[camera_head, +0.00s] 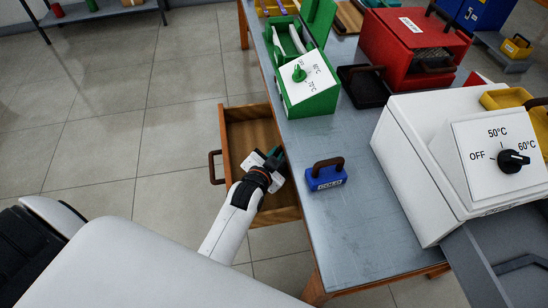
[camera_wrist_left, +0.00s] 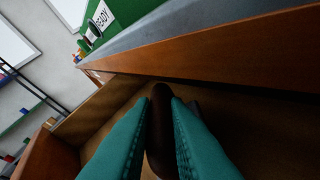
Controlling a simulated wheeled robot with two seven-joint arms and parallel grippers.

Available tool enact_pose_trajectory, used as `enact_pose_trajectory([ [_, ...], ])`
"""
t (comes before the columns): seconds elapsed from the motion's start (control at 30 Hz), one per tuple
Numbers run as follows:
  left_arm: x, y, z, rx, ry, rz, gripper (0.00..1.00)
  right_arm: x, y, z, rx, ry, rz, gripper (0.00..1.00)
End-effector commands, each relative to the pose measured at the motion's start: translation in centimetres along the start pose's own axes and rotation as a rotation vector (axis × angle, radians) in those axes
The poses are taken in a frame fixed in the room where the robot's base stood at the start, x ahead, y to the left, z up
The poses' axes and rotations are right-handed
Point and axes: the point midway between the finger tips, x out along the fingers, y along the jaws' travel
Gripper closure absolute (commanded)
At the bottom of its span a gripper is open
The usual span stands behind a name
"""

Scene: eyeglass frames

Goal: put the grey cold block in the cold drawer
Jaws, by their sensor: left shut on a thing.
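My left gripper (camera_head: 272,161) is down inside the open wooden drawer (camera_head: 233,138), which sticks out from the left side of the table. In the left wrist view its teal fingers are shut on a dark handle (camera_wrist_left: 160,130). The body of the held block is mostly hidden by the gripper, so its colour and whether it touches the drawer floor cannot be told. A blue block (camera_head: 326,179) with a dark handle and a white label stands on the table near the drawer. My right gripper is not in view.
The drawer's pull (camera_head: 214,167) faces left. Tiled floor (camera_head: 100,120) on the left is clear.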

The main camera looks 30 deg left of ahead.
Motion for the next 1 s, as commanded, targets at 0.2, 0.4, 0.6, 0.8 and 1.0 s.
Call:
enact_pose_trajectory([
  [0.2, 0.29, -0.36, -1.04, 0.001, -0.002, 0.002, 1.00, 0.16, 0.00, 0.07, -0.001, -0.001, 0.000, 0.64],
  [0.4, 0.31, -0.39, -1.11, 0.001, -0.002, 0.002, 1.00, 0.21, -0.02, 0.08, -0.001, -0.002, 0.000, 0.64],
  [0.6, 0.34, -0.51, -1.33, 0.001, 0.001, 0.001, 0.64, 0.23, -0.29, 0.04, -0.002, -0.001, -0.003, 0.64],
  [0.8, 0.33, -0.51, -1.33, 0.001, 0.001, 0.001, 0.64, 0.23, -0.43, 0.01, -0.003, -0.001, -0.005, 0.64],
  [1.0, -0.48, -0.40, -1.15, 0.001, 0.002, 0.000, 0.64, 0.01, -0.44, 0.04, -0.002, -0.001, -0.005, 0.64],
])
